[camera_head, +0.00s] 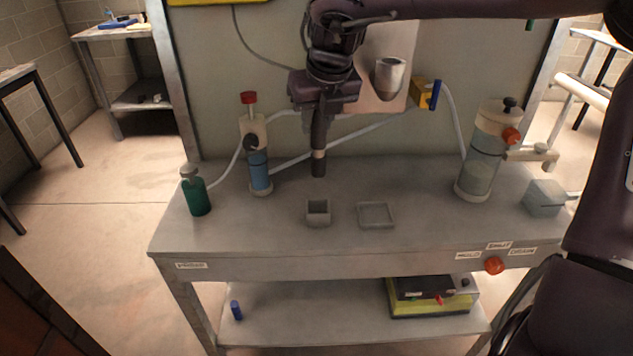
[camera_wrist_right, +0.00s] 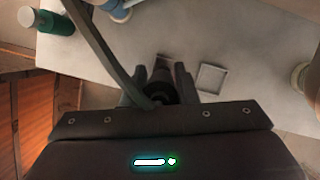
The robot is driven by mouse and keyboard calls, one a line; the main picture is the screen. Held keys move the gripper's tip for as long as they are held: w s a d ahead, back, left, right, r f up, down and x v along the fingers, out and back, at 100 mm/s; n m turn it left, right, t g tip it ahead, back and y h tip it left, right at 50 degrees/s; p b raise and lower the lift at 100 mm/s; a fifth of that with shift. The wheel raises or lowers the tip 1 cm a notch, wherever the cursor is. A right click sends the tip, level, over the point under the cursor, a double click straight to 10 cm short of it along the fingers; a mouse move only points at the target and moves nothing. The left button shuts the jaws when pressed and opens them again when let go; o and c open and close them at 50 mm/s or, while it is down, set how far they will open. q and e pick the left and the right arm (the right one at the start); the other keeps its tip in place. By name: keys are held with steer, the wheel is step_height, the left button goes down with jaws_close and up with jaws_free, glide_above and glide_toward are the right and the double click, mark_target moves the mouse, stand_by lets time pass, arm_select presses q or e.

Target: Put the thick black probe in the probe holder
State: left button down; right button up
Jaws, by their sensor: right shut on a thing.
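My right gripper (camera_head: 322,100) is above the table and shut on the thick black probe (camera_head: 318,145). The probe tip is apart from this box. In the right wrist view, the probe (camera_wrist_right: 160,88) sits between the two fingers of the gripper (camera_wrist_right: 158,78), and the box is mostly hidden behind them. My left gripper is not in view.
A shallow square tray (camera_head: 376,222) lies right of the box. A blue-filled cylinder (camera_head: 258,172) and a green bottle (camera_head: 196,197) stand left. A clear canister (camera_head: 480,165) and a grey block (camera_head: 545,198) stand right. Tubes run behind the probe.

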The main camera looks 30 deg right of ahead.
mark_target(317, 174)
step_height(317, 174, down, 8)
steer(key=shift+w+r, duration=0.1)
steer(key=shift+r, duration=0.1)
steer(key=shift+f, duration=2.45)
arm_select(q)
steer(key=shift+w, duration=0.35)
arm_select(e)
steer(key=o, duration=1)
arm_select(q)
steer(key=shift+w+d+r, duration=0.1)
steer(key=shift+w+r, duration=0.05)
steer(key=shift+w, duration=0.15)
arm_select(e)
steer(key=shift+o, duration=0.2)
